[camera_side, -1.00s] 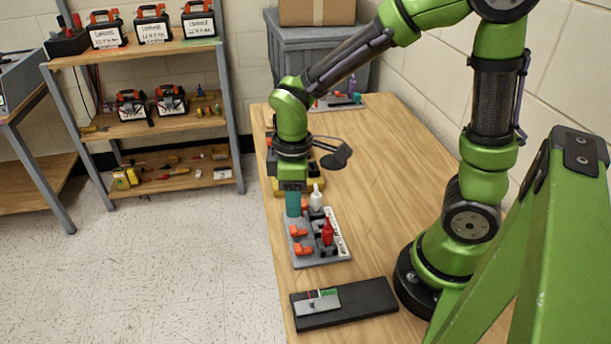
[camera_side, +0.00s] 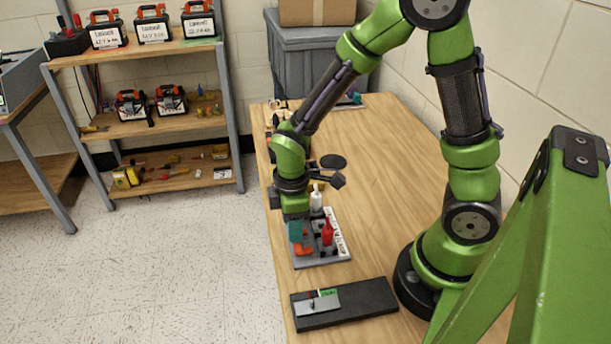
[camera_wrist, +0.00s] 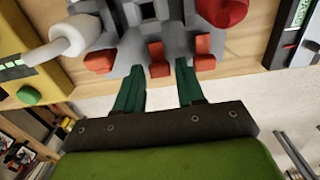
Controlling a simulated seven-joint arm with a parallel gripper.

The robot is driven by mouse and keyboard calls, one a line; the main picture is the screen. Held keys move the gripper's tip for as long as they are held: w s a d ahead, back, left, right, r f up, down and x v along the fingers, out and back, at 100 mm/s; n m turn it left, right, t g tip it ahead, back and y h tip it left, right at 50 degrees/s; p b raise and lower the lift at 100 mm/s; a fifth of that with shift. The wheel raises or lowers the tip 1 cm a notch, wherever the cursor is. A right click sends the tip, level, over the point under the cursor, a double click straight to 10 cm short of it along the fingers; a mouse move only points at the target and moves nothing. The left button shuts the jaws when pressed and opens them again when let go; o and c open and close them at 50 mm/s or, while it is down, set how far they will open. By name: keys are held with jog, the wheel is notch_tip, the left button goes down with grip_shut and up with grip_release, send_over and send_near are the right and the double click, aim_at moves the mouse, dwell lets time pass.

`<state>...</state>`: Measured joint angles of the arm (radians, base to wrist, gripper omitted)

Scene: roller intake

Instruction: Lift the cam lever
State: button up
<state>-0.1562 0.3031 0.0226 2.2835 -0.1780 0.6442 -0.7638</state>
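A grey fixture (camera_side: 318,262) lies on the wooden table and carries several small orange lever-like pieces, a red bottle-like part (camera_side: 327,232) and a white one (camera_side: 316,197). I cannot tell for sure which orange piece is the cam lever. My gripper (camera_side: 296,240) is low over the fixture's left edge, hiding part of it. In the wrist view, my gripper (camera_wrist: 160,68) has its teal fingers apart, pointing at the middle orange piece (camera_wrist: 157,57). That piece shows in the gap, near the fingertips; contact cannot be told. Other orange pieces (camera_wrist: 100,61) (camera_wrist: 203,50) sit either side.
A black tray (camera_side: 365,302) with a grey device (camera_side: 318,302) lies near the table's front edge. A yellow device (camera_wrist: 42,85) stands beside the fixture. The table (camera_side: 385,180) right of the fixture is clear. A shelf (camera_side: 150,130) stands at the left, off the table.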

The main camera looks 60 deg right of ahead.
jog(key=shift+f, duration=0.45)
jog(key=shift+r, duration=0.1)
jog(key=c, duration=0.6)
jog(key=shift+o, duration=0.2)
jog(key=shift+r, duration=0.1)
jog(key=shift+s+d+r, duration=0.15)
jog(key=shift+d+r, duration=0.05)
jog(key=shift+r, duration=0.2)
